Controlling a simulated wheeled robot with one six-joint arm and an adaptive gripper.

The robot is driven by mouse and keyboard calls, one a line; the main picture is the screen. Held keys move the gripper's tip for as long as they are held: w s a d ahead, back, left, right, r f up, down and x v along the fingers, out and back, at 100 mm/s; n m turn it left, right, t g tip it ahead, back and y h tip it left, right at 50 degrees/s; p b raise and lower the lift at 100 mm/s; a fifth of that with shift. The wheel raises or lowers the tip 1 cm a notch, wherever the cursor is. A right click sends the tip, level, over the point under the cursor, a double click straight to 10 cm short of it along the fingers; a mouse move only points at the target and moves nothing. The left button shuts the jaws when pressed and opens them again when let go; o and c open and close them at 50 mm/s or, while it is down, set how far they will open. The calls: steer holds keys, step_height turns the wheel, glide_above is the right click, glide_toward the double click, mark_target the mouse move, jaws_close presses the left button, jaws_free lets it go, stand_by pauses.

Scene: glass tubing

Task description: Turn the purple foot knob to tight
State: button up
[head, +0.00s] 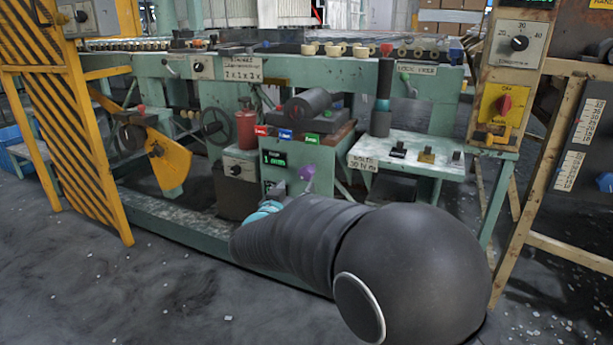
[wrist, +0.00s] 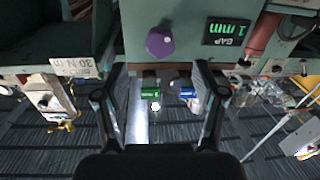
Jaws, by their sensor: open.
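The purple foot knob (head: 307,172) shows in the head view on the front of a teal cabinet (head: 290,157), right of a small green-lit display (head: 273,158). In the wrist view the purple knob (wrist: 160,41) is faceted and lies near the top centre, beyond the fingertips. My gripper (wrist: 160,68) is open and empty, one finger at each side of the picture's middle. Nothing touches the knob that I can see. In the head view my arm covers the lower front of the cabinet and most of the gripper.
In the wrist view a "GAP 1 mm" display (wrist: 226,32) appears upside down beside the knob. Green (wrist: 150,94) and blue (wrist: 185,92) tags lie between the fingers in the picture. In the head view a white-topped side table (head: 405,150) stands right, a dark box (head: 237,185) left.

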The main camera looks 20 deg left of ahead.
mark_target(305, 175)
steer(key=w, duration=0.8)
steer(key=shift+w, duration=0.2)
steer(key=shift+c, duration=0.3)
steer(key=shift+b, duration=0.3)
steer(key=c, duration=1.1)
